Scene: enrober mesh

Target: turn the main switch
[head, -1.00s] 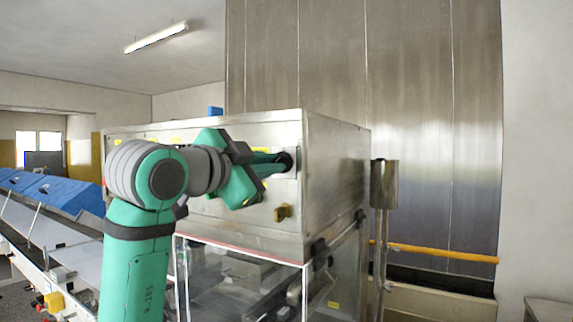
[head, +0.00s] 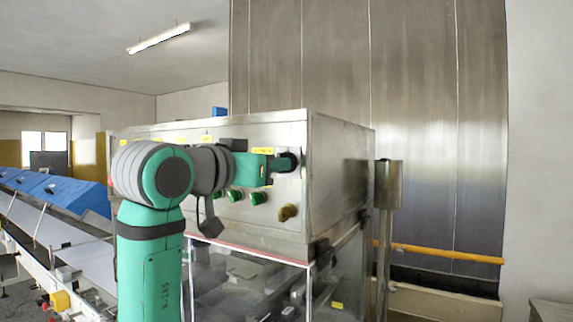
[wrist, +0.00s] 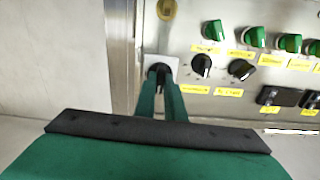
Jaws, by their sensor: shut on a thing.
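The main switch (head: 288,162) is a black knob near the right edge of the steel cabinet's front. In the wrist view the switch (wrist: 160,70) sits on a pale square plate, partly covered by my fingers. My gripper (head: 279,163) reaches it from the left in the head view. In the wrist view my gripper (wrist: 162,84) has its two green fingers closed on the knob, one on each side. The knob's exact pointing is hidden by the fingers.
Green knobs (head: 258,198) and a brass-coloured knob (head: 288,212) sit below the switch in the head view. The wrist view shows two black knobs (wrist: 202,66) beside it. A clear guard (head: 245,275) lies below. A post (head: 388,185) stands right of the cabinet (head: 340,175).

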